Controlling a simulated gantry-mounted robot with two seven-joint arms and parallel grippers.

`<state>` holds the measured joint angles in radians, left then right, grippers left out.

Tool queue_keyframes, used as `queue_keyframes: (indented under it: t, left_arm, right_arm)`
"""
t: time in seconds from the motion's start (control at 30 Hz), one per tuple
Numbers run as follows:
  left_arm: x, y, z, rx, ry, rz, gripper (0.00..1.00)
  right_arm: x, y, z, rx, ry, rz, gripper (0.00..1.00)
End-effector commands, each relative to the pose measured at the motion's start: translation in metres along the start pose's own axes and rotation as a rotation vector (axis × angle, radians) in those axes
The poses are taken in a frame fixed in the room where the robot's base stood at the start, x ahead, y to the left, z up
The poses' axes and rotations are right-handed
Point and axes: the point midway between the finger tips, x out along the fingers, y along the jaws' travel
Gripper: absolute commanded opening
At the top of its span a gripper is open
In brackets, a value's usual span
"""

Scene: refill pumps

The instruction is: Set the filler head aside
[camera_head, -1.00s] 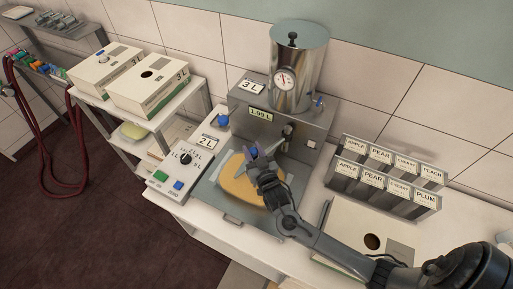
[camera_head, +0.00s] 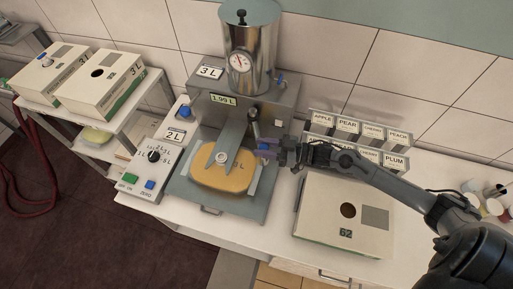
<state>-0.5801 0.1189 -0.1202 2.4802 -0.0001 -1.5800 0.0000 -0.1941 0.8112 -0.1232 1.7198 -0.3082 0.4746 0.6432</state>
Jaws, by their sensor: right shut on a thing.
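My right gripper (camera_head: 266,151) is at the right side of the filling machine, above the right edge of its grey tray (camera_head: 250,209). It is shut on a small part at its purplish tips; the fingers mostly hide that part, and I take it to be the filler head. Just behind the tips is a dark upright nozzle (camera_head: 253,124); I cannot tell whether they touch. A flat grey bar (camera_head: 231,138) with a round end slants over an orange rounded block (camera_head: 222,178) on the tray. My left gripper is not in view.
The control panel (camera_head: 148,170) is left of the tray. Two boxes (camera_head: 100,88) sit on the left shelf.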

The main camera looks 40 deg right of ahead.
Motion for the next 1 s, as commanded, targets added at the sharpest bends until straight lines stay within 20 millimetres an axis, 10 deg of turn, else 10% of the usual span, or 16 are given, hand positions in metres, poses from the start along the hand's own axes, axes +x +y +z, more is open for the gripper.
queue_keyframes:
  t: [0.9,0.93,1.0]
  left_arm:
    - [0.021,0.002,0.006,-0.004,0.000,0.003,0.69]
    - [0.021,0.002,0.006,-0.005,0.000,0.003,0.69]
    - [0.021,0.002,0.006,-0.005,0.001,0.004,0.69]
  right_arm:
    - [-0.030,0.016,-0.009,-0.012,0.020,-0.205,0.00]
    - [-0.030,0.016,-0.009,-0.012,0.020,-0.205,0.37]
    - [-0.030,0.017,-0.009,-0.012,0.021,-0.205,0.48]
